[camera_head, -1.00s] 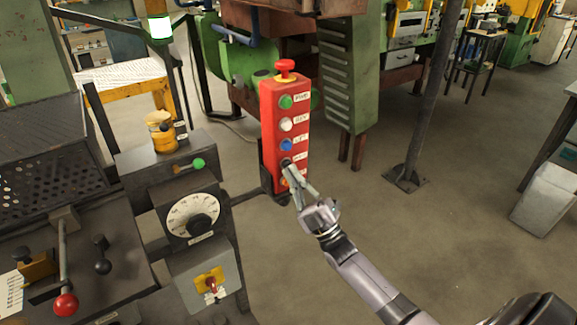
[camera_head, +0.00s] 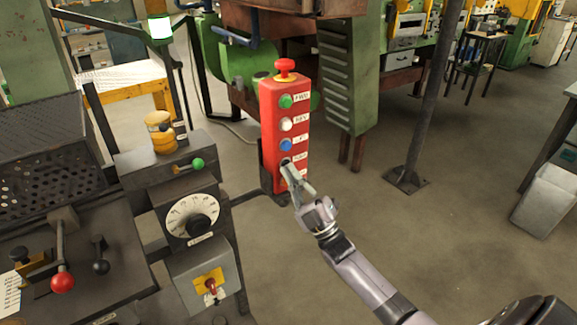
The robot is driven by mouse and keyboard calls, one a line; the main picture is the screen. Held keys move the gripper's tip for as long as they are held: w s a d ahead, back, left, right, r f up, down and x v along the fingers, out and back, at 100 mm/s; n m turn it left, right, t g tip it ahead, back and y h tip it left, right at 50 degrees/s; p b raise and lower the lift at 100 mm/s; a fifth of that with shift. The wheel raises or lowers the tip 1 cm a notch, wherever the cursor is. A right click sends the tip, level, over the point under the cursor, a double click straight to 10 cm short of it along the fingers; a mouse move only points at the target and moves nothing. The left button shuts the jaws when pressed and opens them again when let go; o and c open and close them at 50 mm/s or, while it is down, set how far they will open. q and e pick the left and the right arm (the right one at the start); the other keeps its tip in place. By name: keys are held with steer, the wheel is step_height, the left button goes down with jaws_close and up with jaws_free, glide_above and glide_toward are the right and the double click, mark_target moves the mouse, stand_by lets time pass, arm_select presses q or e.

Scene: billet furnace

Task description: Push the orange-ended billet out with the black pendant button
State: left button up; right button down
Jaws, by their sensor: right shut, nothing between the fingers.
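The red pendant (camera_head: 269,135) stands upright in the middle of the head view. It has a red mushroom button on top and a column of green, white and blue buttons down its front. The black button (camera_head: 285,161) is below the blue one and is partly covered by my right fingertips. My right gripper (camera_head: 288,170) is shut, its tips at the black button; I cannot tell whether they touch or press it. Lower buttons are mostly hidden behind the gripper. No billet can be made out, and my left gripper is not in view.
A control console with a dial (camera_head: 193,216), a green-knobbed lever (camera_head: 197,164) and a red-knobbed lever (camera_head: 62,282) stands at the left. A dark post (camera_head: 428,110) rises right of the pendant. The floor between is clear.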

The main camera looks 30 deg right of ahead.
steer(key=shift+s+p, duration=0.4)
steer(key=shift+s, duration=0.5)
steer(key=s, duration=0.1)
steer(key=s+p, duration=0.1)
steer(key=s, duration=0.1)
steer(key=s+p, duration=0.1)
steer(key=s, duration=0.1)
steer(key=shift+d, duration=0.25)
stand_by(2.5)
